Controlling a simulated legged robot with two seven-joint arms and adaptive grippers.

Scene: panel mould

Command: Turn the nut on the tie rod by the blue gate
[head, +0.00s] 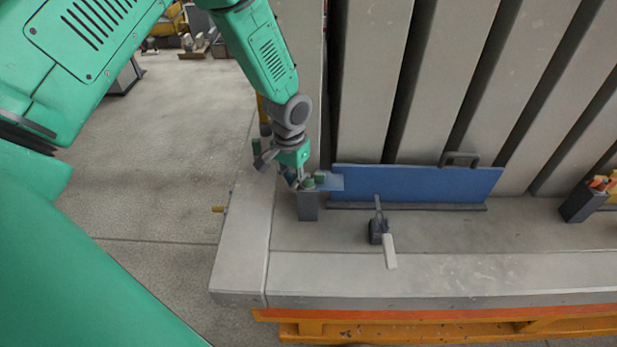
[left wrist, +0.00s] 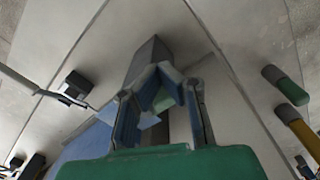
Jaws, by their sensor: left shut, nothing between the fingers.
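The blue gate (head: 420,184) stands on edge along the foot of the slanted panels, and part of it shows at lower left in the left wrist view (left wrist: 88,146). My left gripper (head: 299,181) points down at the gate's left end, by a grey block (head: 308,207). It is shut with nothing held; in the left wrist view its fingers (left wrist: 160,92) are in front of that block (left wrist: 148,58). A small brass-coloured piece (head: 218,209) sticks out of the mould's left side; I cannot tell whether it is the tie rod. I cannot make out the nut. My right gripper is out of view.
A toggle clamp (head: 377,230) with a pale handle stands before the gate. Green-and-yellow handles (left wrist: 287,86) are near the gripper. Another grey block (head: 580,205) holds orange-topped items at right.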

